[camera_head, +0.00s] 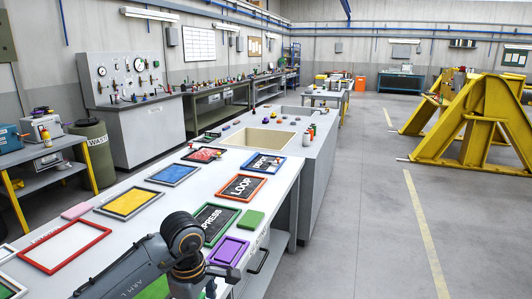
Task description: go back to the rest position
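My own arm, lettered "ARM L", comes in from the bottom left over the near end of the long grey worktable (270,172). It bends at a dark joint and runs down out of the bottom edge. No gripper fingers show, so I cannot see what either gripper does. My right arm is not in view.
Framed panels lie on the worktable: a red-rimmed white one (66,246), a yellow one (130,203) and a "LOOP" one (242,187), among several. A green block (250,220) lies nearby. Yellow steel stands (480,125) are at right. The floor (375,225) between is clear.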

